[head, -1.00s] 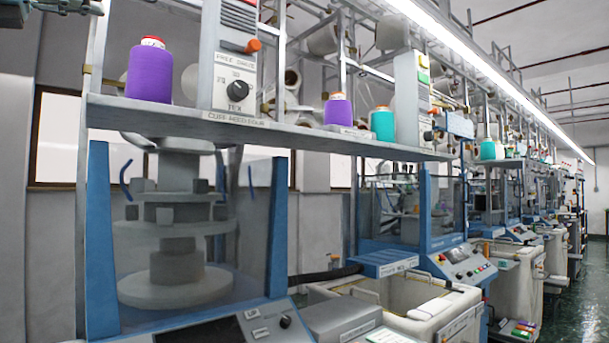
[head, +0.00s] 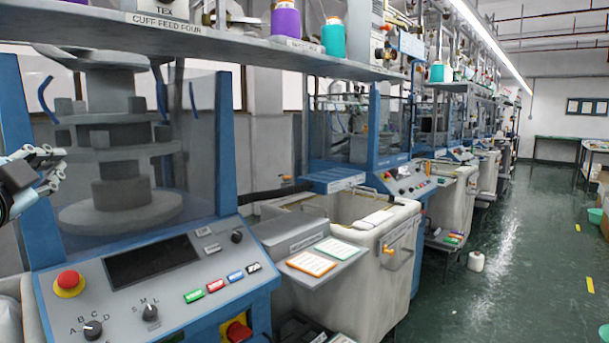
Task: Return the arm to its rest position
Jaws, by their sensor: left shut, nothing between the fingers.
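My left gripper (head: 50,170) shows at the left edge of the head view, in front of the nearest knitting machine's clear guard. Its fingers point right and are shut with nothing between them. It appears apart from the machine's control panel (head: 188,252), which lies below and to the right. Most of the left arm is cut off by the picture edge. My right gripper is not in view.
The panel carries a red stop button (head: 69,282) and dark knobs. A cream bin (head: 385,250) stands to its right. A white cone (head: 476,261) sits on the green floor (head: 520,250). The aisle at right is largely clear.

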